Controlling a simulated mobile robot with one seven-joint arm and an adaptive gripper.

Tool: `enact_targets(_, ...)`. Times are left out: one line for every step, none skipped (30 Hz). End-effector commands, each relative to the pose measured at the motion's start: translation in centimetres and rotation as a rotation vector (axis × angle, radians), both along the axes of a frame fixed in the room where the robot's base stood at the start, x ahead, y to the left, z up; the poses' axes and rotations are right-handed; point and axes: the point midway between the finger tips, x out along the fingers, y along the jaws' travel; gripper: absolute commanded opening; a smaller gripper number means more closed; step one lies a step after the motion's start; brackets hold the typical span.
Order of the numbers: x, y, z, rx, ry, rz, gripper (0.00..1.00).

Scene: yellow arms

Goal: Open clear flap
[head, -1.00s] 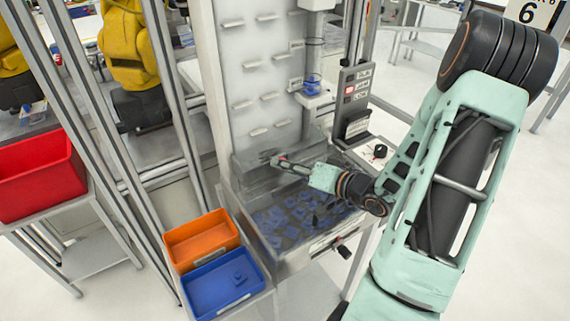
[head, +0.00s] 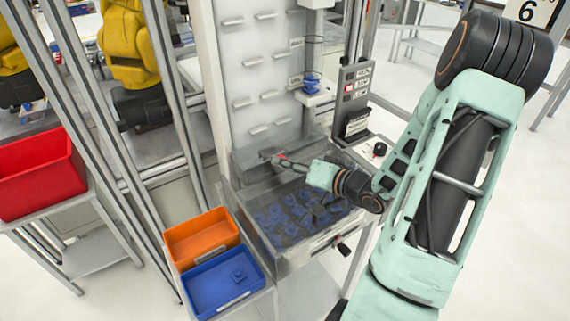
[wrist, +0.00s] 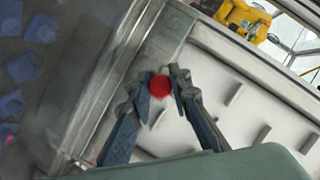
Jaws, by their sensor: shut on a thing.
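The clear flap (head: 285,187) is a see-through cover at the foot of the white pegged panel, above a bin of blue parts (head: 290,218). My gripper (head: 272,156) is at its upper part, close to the panel. In the wrist view, my gripper's fingers (wrist: 160,84) are closed around a round red knob (wrist: 159,88). How the knob joins the flap is hidden. The flap's clear sheet and frame edge (wrist: 105,75) lie left of the fingers. The flap's exact angle is hard to tell.
An orange bin (head: 202,238) and a blue bin (head: 222,284) stand left of the clear box. A red bin (head: 38,175) is further left. The white pegged panel (head: 262,75) rises close behind my gripper. A control box (head: 355,85) stands to the right.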

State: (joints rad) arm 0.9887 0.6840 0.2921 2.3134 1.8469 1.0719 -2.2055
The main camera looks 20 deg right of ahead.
Motion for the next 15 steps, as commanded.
enact_targets(0.1,0.0,0.1,-0.001,-0.001,0.000,0.00)
enact_targets(0.1,0.0,0.2,-0.001,0.000,0.000,0.00)
enact_targets(0.1,0.0,0.3,-0.003,0.003,0.000,0.00)
enact_targets(0.1,0.0,0.4,-0.004,0.008,0.000,0.00)
enact_targets(0.1,0.0,0.5,-0.005,0.012,0.000,0.00)
enact_targets(0.2,0.0,0.6,-0.007,0.019,0.001,0.00)
enact_targets(0.2,0.0,0.8,-0.009,0.027,0.001,0.00)
enact_targets(0.2,0.1,1.0,-0.011,0.036,0.002,0.00)
enact_targets(0.2,0.1,1.2,-0.016,0.051,0.002,0.00)
enact_targets(0.2,0.1,1.4,-0.018,0.063,0.003,0.00)
enact_targets(0.2,0.1,1.6,-0.021,0.076,0.002,0.00)
enact_targets(0.3,0.1,1.9,-0.026,0.095,0.003,0.00)
enact_targets(0.3,0.1,2.1,-0.029,0.110,0.004,0.00)
enact_targets(0.4,0.1,2.3,-0.033,0.127,0.002,0.00)
enact_targets(0.4,0.2,2.6,-0.038,0.149,0.004,0.00)
